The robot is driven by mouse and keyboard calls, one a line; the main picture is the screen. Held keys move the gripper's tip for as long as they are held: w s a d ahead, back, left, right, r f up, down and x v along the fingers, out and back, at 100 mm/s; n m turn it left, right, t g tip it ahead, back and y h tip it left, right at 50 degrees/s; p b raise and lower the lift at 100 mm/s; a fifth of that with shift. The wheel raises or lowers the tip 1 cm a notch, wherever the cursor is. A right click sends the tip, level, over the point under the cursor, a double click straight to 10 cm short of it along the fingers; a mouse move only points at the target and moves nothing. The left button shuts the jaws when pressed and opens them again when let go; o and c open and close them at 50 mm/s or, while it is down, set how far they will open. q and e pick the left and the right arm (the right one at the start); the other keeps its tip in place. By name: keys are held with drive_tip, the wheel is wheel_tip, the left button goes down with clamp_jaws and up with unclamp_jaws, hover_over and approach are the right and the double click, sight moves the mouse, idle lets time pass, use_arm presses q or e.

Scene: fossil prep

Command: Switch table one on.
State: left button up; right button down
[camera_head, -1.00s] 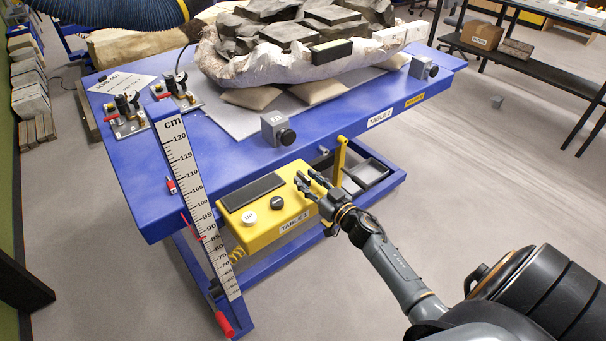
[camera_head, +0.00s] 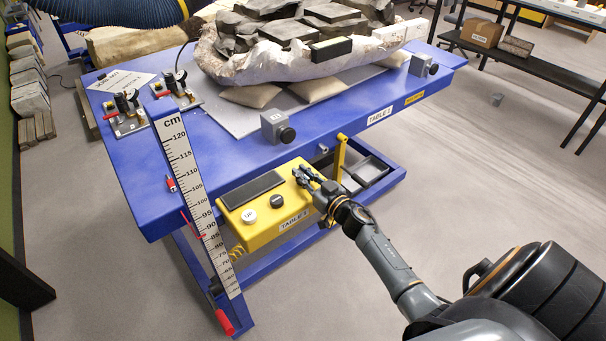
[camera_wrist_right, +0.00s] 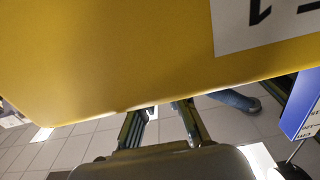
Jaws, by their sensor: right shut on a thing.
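The yellow control box (camera_head: 262,228) labelled TABLE 1 hangs under the front edge of the blue table (camera_head: 150,215). Its top has a dark panel (camera_head: 252,189), a white UP button (camera_head: 249,216) and a black button (camera_head: 277,201). My right gripper (camera_head: 303,177) is at the box's right end, shut on a small control there that its fingers hide. In the right wrist view the yellow box (camera_wrist_right: 120,60) fills the upper part, and my right gripper's fingers (camera_wrist_right: 162,118) run up behind its edge. My left gripper is not in view.
A white height scale (camera_head: 190,170) stands at the table's left corner. A yellow upright (camera_head: 340,157) is just beyond my right gripper. Grey boxes, one at the front edge (camera_head: 275,127), and a plaster-jacketed fossil block (camera_head: 225,65) are on the table. Floor to the right is open.

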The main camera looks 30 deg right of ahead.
drive_tip(key=shift+n+y, duration=0.3)
drive_tip(key=n+y+b, duration=0.1)
drive_tip(key=y, duration=0.2)
drive_tip(key=shift+d+f+n+g, duration=0.1)
drive_tip(key=shift+n+g, duration=0.3)
drive_tip(key=n+g+y+b, duration=0.4)
drive_tip(key=y+b, duration=0.1)
drive_tip(key=b, duration=0.3)
drive_tip(key=n+g+y+b, duration=0.4)
drive_tip(key=y+b, duration=0.1)
drive_tip(key=b, duration=0.4)
drive_tip(key=shift+f+n+y, duration=0.2)
drive_tip(key=shift+n+y, duration=0.1)
drive_tip(key=shift+n, duration=0.1)
drive_tip(key=shift+r+n+g+y+b, duration=0.2)
drive_tip(key=shift+n+g+y+b, duration=0.15)
drive_tip(key=shift+g+b, duration=0.5)
drive_tip(key=c, duration=1.4)
unclamp_jaws()
drive_tip(key=shift+o, duration=0.2)
drive_tip(key=shift+r, duration=0.1)
drive_tip(key=v, duration=1.2)
